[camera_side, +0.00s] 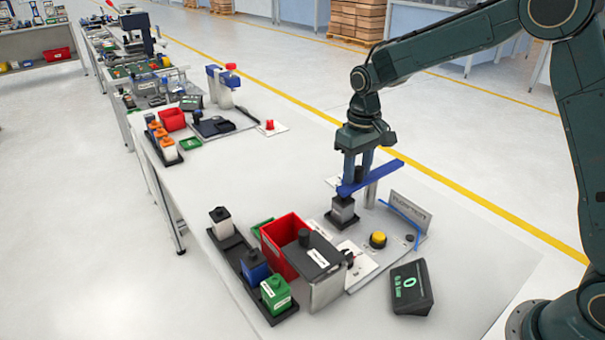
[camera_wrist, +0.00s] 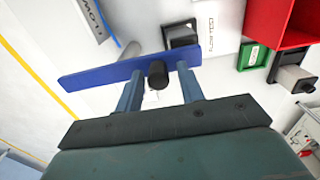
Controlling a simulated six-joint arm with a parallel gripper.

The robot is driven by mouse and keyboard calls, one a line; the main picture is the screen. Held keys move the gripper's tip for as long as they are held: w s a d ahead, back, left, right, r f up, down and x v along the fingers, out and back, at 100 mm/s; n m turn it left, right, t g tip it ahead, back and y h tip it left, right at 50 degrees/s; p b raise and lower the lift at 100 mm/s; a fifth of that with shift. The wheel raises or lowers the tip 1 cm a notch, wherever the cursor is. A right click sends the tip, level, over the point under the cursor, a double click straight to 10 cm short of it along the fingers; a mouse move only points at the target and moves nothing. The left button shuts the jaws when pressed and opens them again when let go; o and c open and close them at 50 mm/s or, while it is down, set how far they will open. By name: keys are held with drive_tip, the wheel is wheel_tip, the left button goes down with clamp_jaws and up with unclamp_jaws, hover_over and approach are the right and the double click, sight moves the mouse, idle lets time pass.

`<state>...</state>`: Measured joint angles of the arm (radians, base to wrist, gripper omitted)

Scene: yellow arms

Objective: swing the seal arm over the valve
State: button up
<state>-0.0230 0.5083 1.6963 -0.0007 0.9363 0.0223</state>
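The seal arm (camera_side: 385,173) is a flat blue bar carried on a grey post (camera_side: 371,193). It also shows across the wrist view (camera_wrist: 90,79), with a black knob (camera_wrist: 157,74) standing on it. My gripper (camera_side: 358,178) is down at the bar, its two fingers on either side of the knob. In the wrist view my gripper (camera_wrist: 160,76) shows small gaps between fingers and knob, so it looks open. A grey block on a black base, probably the valve (camera_side: 342,211), is near the bar's left end. In the wrist view the bar's end partly overlaps this block (camera_wrist: 182,36).
A yellow button (camera_side: 378,239), an upright sign plate (camera_side: 410,212) and a display reading 0 (camera_side: 411,288) stand nearby. A red bin (camera_side: 277,247), a grey box (camera_side: 325,285) and a black tray (camera_side: 233,248) of small containers are to the left.

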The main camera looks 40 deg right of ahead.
drive_tip(key=shift+r, duration=0.2)
drive_tip(key=shift+r, duration=3.55)
drive_tip(key=shift+s+r, duration=0.2)
drive_tip(key=shift+r, duration=0.05)
drive_tip(key=s+r+t, duration=0.3)
drive_tip(key=s+r, duration=0.5)
drive_tip(key=s, duration=0.6)
drive_tip(key=s+d+f+t, duration=0.1)
drive_tip(key=s+f+t, duration=0.1)
drive_tip(key=s, duration=1.3)
drive_tip(key=shift+t, duration=0.3)
